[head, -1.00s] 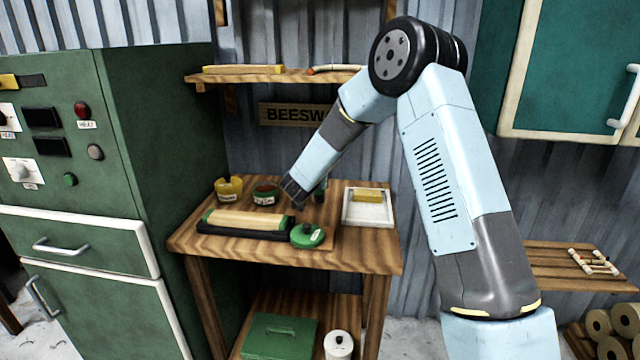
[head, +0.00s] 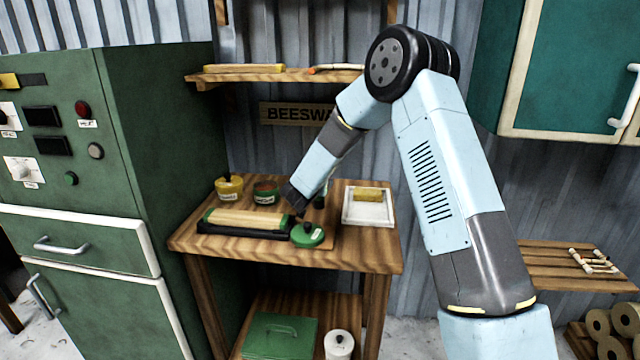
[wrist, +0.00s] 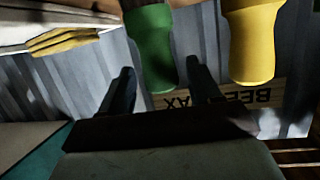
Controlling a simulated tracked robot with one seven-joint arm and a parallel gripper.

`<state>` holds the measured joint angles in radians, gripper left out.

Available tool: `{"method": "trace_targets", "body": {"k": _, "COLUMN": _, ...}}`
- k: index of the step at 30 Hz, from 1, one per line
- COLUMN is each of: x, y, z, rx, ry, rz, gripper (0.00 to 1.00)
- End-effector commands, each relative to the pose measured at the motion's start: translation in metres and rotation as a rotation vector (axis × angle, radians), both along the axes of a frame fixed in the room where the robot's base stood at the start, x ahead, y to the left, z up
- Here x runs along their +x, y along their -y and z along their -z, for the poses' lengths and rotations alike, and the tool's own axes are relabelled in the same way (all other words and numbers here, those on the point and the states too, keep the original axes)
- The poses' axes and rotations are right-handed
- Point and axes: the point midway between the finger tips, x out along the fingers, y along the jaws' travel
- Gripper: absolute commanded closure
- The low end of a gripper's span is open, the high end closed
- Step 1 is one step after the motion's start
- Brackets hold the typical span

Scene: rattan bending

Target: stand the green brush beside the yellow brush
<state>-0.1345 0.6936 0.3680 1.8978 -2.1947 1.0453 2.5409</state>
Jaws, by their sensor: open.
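The green brush (wrist: 150,45) shows upside down in the wrist view, with its end between my two open fingers; I cannot tell whether they touch it. In the head view only a small dark green part of it (head: 319,199) shows just right of my gripper (head: 297,201). The yellow brush (wrist: 252,42) stands to the right of the green one in the wrist view, with a gap between them. In the head view it seems hidden behind my gripper and arm. My gripper is open and empty, low over the back of the wooden table (head: 350,257).
A yellow jar (head: 229,188) and a dark green jar (head: 265,192) stand left of my gripper. In front lie a pale roll on a black base (head: 245,221) and a round green lid (head: 307,235). A white tray (head: 368,212) with a yellow block is at right.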

Motion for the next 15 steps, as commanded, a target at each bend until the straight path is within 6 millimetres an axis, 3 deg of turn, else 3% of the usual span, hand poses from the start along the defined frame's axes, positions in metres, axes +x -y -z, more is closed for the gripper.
{"method": "trace_targets", "body": {"k": 7, "x": -0.016, "y": -0.006, "z": -0.008, "rx": 0.001, "ry": 0.0, "rz": -0.001, "gripper": 0.37}}
{"method": "trace_targets", "body": {"k": 15, "x": -0.062, "y": -0.022, "z": -0.023, "rx": -0.001, "ry": 0.001, "rz": -0.002, "gripper": 0.37}}
